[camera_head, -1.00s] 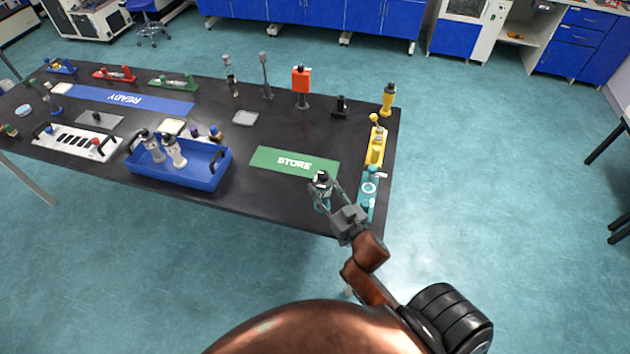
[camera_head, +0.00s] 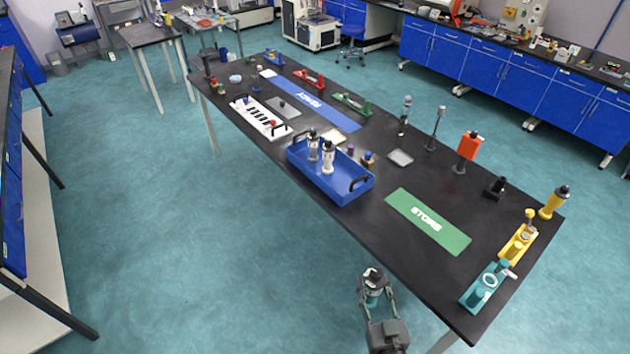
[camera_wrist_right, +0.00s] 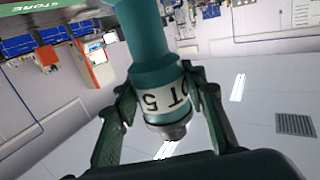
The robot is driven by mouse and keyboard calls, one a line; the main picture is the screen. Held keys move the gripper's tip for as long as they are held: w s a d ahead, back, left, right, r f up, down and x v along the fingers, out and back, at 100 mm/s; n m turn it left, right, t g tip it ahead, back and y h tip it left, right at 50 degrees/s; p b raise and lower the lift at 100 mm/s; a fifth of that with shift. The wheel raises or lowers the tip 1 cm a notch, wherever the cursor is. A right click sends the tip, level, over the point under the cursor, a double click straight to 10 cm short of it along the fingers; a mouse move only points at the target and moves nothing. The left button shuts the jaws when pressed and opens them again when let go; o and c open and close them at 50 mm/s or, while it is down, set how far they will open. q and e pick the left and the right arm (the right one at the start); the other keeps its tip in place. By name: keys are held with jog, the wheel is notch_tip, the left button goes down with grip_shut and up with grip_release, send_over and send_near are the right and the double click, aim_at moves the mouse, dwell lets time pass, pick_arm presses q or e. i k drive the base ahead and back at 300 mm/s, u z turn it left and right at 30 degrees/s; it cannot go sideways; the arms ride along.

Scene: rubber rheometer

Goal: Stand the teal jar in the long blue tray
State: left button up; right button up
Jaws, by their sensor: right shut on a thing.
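The teal jar (camera_head: 373,288), with a dark cap and a white label, is between the fingers of my right gripper (camera_head: 376,293). The gripper is shut on it and holds it off the table's front edge, over the floor. In the right wrist view the teal jar (camera_wrist_right: 157,75) fills the middle, its label partly reading "T 5", with a finger of the gripper (camera_wrist_right: 160,105) on each side. The long blue tray (camera_head: 345,192) is on the black table, up and left of the gripper. My left gripper is not in view.
A green STORE mat (camera_head: 428,221) lies right of the tray. A teal fixture (camera_head: 487,287) and a yellow fixture (camera_head: 519,243) stand at the table's right end. A white rack (camera_head: 262,119) is left of the tray. Open floor lies in front of the table.

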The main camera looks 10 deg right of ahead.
aim_at(344, 184)
jog(key=u, duration=0.15)
jog(key=k, duration=0.3)
jog(key=u, duration=1.25)
jog(key=i, duration=1.5)
jog(key=z, duration=0.6)
jog(key=i, duration=0.95)
jog(key=z, duration=1.25)
jog(key=i, duration=0.45)
jog(key=z, duration=0.4)
